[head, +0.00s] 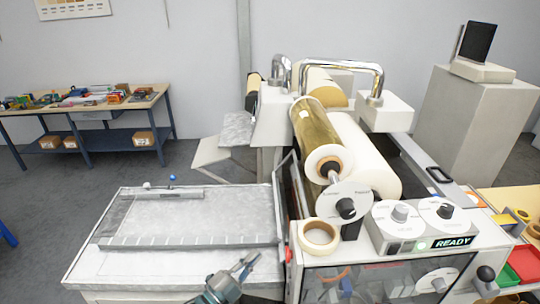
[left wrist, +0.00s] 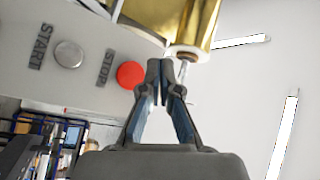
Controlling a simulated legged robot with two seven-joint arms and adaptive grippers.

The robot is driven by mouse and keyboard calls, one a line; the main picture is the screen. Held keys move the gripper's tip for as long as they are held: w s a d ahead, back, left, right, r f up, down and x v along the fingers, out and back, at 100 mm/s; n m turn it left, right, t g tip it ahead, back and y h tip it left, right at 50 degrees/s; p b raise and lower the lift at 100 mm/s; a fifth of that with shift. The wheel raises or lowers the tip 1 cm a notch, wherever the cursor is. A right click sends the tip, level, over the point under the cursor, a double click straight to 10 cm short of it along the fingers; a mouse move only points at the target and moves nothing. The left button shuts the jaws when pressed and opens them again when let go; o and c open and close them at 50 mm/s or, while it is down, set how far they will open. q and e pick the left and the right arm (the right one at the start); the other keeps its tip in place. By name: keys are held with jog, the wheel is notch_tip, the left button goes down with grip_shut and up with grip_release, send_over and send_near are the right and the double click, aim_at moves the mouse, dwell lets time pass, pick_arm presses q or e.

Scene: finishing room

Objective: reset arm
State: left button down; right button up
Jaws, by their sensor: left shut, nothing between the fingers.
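My left gripper (head: 245,264) shows at the bottom middle of the head view, over the front right corner of the machine's flat feed table (head: 200,218). In the left wrist view the two fingers of my left gripper (left wrist: 160,68) meet at their tips, shut with nothing between them. Behind the fingertips in that view are a red STOP button (left wrist: 130,75) and a grey START button (left wrist: 69,54) on a pale panel. I cannot tell whether the fingers touch the panel. My right gripper is not in view.
The laminating machine carries a gold roll (head: 322,128), a white roll (head: 365,155), a tape roll (head: 318,237) and a READY display (head: 452,242). A workbench (head: 85,110) with small items stands back left. A yellow table (head: 510,200) with trays is at right.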

pick_arm(q)
jog(key=s+a+f+n+g+y, duration=0.1)
jog(key=s+a+f+n+y, duration=0.25)
jog(key=f, duration=0.35)
jog(key=s+a+f+n+g+y, duration=0.2)
jog(key=f+n+y, duration=0.15)
jog(key=f, duration=0.35)
jog(key=s+a+f+n+g+y, duration=0.1)
jog(key=s+a+f+n+y, duration=0.25)
jog(key=f, duration=0.45)
jog(key=s+a+f+n+g+y, duration=0.2)
jog(key=s+a+f+n+g, duration=0.25)
jog(key=s, duration=0.45)
jog(key=s+a+f+n+g+y, duration=0.2)
jog(key=s+a+f+n+g, duration=0.15)
jog(key=s+a+f, duration=0.4)
notch_tip(320, 180, down, 25)
jog(key=s+d, duration=0.2)
jog(key=s, duration=0.1)
jog(key=s+a+f+g, duration=0.1)
jog(key=s+a+f, duration=0.2)
jog(key=s+f, duration=1.3)
jog(key=shift+s+f+g, duration=0.25)
jog(key=shift+s+g, duration=0.05)
jog(key=shift+s, duration=0.5)
